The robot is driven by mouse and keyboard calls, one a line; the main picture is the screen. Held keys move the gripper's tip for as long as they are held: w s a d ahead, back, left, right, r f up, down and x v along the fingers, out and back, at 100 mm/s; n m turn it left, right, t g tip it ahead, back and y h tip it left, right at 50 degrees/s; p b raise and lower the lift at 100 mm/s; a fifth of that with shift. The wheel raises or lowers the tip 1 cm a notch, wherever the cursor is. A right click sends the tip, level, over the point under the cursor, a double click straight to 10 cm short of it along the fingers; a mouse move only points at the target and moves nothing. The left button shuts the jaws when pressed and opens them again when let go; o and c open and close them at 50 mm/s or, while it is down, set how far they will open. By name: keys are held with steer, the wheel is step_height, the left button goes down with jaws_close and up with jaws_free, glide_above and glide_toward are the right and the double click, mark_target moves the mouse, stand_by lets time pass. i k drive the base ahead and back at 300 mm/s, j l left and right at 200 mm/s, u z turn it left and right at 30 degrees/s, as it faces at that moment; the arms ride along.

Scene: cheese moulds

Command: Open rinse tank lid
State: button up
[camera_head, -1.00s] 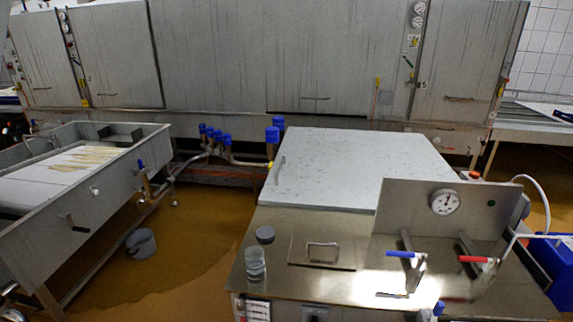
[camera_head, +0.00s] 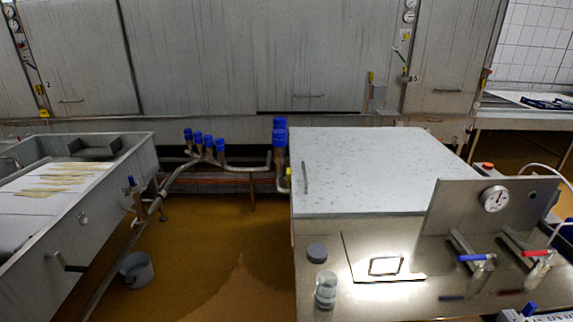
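The large pale speckled lid (camera_head: 380,170) lies flat and closed on top of the steel tank unit at right of centre. A thin bar handle (camera_head: 305,177) stands on the lid near its left edge. In front of the lid, the steel top (camera_head: 330,235) holds a small square hatch with a metal handle (camera_head: 386,265). Which cover is the rinse tank lid is not labelled here. My gripper is not in view.
A glass jar (camera_head: 326,289) and a dark round cap (camera_head: 317,253) stand on the steel top. A gauge panel (camera_head: 480,208), a blue-handled valve (camera_head: 473,258) and a red-handled valve (camera_head: 537,253) are at right. A bucket (camera_head: 137,270) stands on open floor beside the left trough (camera_head: 115,185).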

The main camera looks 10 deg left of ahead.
mark_target(344, 171)
steer(key=i+j, duration=0.1)
steer(key=j, duration=0.5)
steer(key=i+j, duration=0.1)
steer(key=j, duration=0.5)
steer(key=j+z, duration=0.1)
steer(key=j, duration=0.55)
steer(key=i+j, duration=0.15)
steer(key=j, duration=0.45)
steer(key=i+j, duration=0.4)
steer(key=i+j+z, duration=0.1)
steer(key=i+j, duration=0.25)
steer(key=j, duration=0.2)
steer(key=i+j, duration=1.15)
steer(key=i+z, duration=0.05)
steer(key=i, duration=0.05)
